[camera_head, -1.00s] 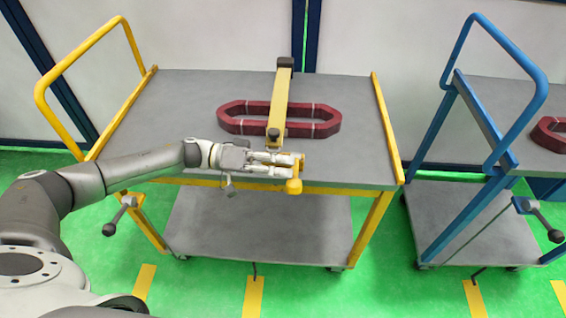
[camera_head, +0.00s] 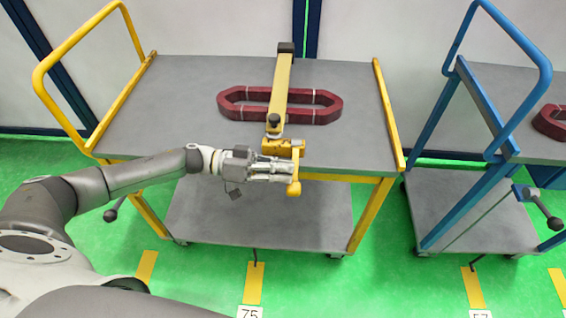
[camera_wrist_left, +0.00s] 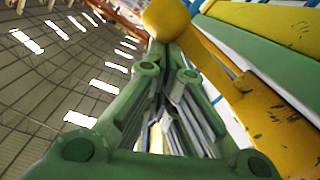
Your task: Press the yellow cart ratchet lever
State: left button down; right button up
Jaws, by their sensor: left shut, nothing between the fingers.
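The yellow cart (camera_head: 350,222) has a yellow ratchet strap bar (camera_head: 280,85) across its top, over a dark red stator coil (camera_head: 240,93). The ratchet lever (camera_head: 296,170) is at the bar's near end, by the cart's front edge, with a rounded knob (camera_head: 294,188) pointing down. My left gripper (camera_head: 288,172) is shut and empty. Its fingers lie level beside the lever, and its tips reach the lever just above the knob; exact contact is unclear. In the left wrist view the yellow knob (camera_wrist_left: 167,18) shows just beyond the fingertips. My right gripper is out of view.
A blue cart (camera_head: 435,222) with another red coil (camera_head: 552,122) stands at the right. The yellow cart's push handle (camera_head: 40,90) rises at the left. A lower shelf (camera_head: 260,215) is empty. Green floor lies in front.

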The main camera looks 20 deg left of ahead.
pick_arm(q)
jog(key=f, duration=0.1)
jog(key=f+m, duration=0.1)
jog(key=shift+s+f, duration=0.2)
jog(key=shift+f, duration=0.15)
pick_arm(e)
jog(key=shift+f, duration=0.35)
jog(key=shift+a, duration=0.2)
pick_arm(q)
jog(key=s+a+r+p, duration=0.1)
jog(key=a+r, duration=0.3)
jog(key=a, duration=0.6)
jog(key=shift+s+a+r, duration=0.2)
jog(key=shift+a+r, duration=0.1)
jog(key=shift+r, duration=0.1)
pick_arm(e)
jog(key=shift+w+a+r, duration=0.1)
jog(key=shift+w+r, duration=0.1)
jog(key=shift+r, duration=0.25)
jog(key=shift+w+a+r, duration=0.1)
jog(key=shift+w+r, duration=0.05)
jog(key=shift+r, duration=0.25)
